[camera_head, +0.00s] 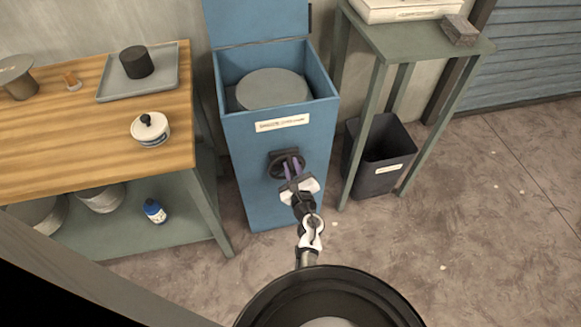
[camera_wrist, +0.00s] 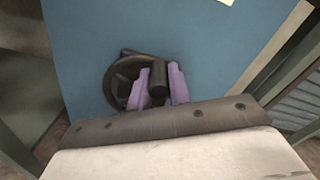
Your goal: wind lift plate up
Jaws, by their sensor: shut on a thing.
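The blue box (camera_head: 258,190) stands upright with its lid open and a label on its front. A round grey lift plate (camera_head: 272,90) shows inside its open top, a little below the rim. A dark handwheel (camera_head: 283,157) is on the box's front; it also shows in the wrist view (camera_wrist: 116,77). My gripper (camera_head: 291,172) is at the wheel, and in the wrist view its purple fingers (camera_wrist: 158,88) are on both sides of the wheel's dark knob (camera_wrist: 157,84), shut on it. The fingers and palm hide part of the wheel.
A wooden workbench (camera_head: 90,165) with a tray (camera_head: 110,90), a lidded pot (camera_head: 150,130) and other items stands at the left. A green side table (camera_head: 410,42) and a dark bin (camera_head: 385,180) stand close at the right. The floor in front is clear.

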